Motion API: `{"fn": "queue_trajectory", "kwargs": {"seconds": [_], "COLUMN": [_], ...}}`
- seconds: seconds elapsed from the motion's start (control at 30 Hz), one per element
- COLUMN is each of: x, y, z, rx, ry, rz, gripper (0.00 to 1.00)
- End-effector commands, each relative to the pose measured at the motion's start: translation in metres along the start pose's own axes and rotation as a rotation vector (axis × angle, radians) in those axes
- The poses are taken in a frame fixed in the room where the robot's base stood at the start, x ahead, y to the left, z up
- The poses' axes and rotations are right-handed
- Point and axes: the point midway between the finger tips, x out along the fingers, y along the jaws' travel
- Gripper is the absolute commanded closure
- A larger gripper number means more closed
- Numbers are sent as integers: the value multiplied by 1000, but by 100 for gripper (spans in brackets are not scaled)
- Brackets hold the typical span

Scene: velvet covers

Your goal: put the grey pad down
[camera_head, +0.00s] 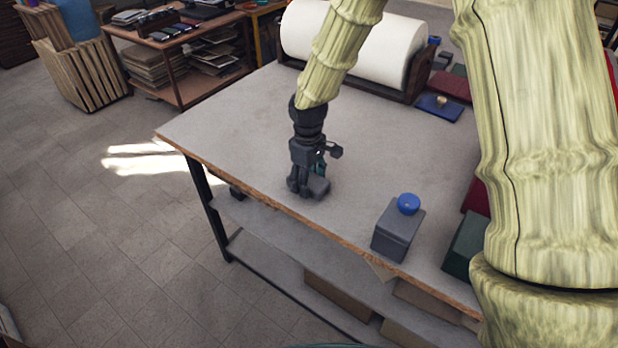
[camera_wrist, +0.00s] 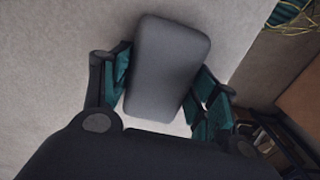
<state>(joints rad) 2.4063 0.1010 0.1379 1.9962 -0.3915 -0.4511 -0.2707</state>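The grey pad (camera_wrist: 170,62) is a flat block with rounded corners, seen between the two fingers in the wrist view. My gripper (camera_wrist: 162,88) has a teal-lined finger against each long side of it, and the pad sits a little turned between them. In the head view my gripper (camera_head: 308,188) points down near the front left edge of the table, with the pad (camera_head: 319,188) low at its fingertips. The pad is at or very near the tabletop; I cannot tell whether it touches. Its underside is hidden.
A grey box (camera_head: 396,236) with a blue ball (camera_head: 408,204) on top stands to the right near the table's front edge. A large white roll (camera_head: 385,52) lies at the back. A blue pad with a gold knob (camera_head: 440,108) lies at the back right. The table (camera_head: 235,130) is clear around my gripper.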

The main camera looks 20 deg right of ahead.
Motion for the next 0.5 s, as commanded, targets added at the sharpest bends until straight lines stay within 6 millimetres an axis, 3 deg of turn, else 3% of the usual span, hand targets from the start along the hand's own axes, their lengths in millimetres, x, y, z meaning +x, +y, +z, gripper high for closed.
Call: {"fn": "queue_trajectory", "kwargs": {"seconds": [0.1,0.5], "x": [0,-5], "y": [0,0], "z": [0,-1], "rx": [0,-1], "ry": [1,2], "rz": [0,1], "gripper": [21,21]}}
